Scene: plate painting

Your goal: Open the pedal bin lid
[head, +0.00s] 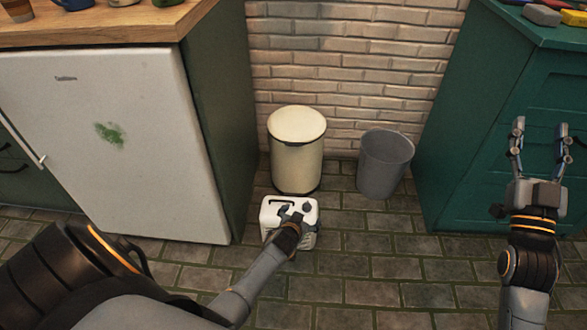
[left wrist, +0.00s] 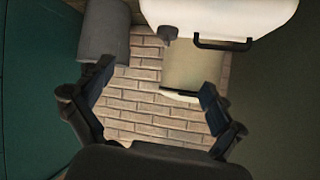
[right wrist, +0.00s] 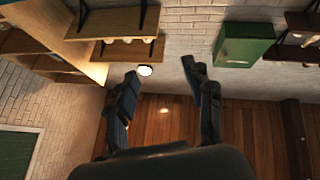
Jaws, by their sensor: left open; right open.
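The cream pedal bin (head: 297,160) stands upright against the brick wall, its round lid (head: 297,124) down. Part of its cream body shows in the left wrist view (left wrist: 190,68). A white canister (head: 274,211) with a dark handle and cap stands in front of the bin and hides its lower front, including any pedal; it is large in the left wrist view (left wrist: 220,18). My left gripper (head: 295,208) overlaps the canister in the head view; its fingers (left wrist: 157,78) are apart with nothing between them. My right gripper (head: 540,130) is open and empty, raised at the right.
A grey open bin (head: 383,165) stands right of the pedal bin. A white-fronted fridge (head: 110,150) and wooden counter are at left; a green cabinet (head: 480,130) is at right. The tiled floor (head: 385,265) in front is clear.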

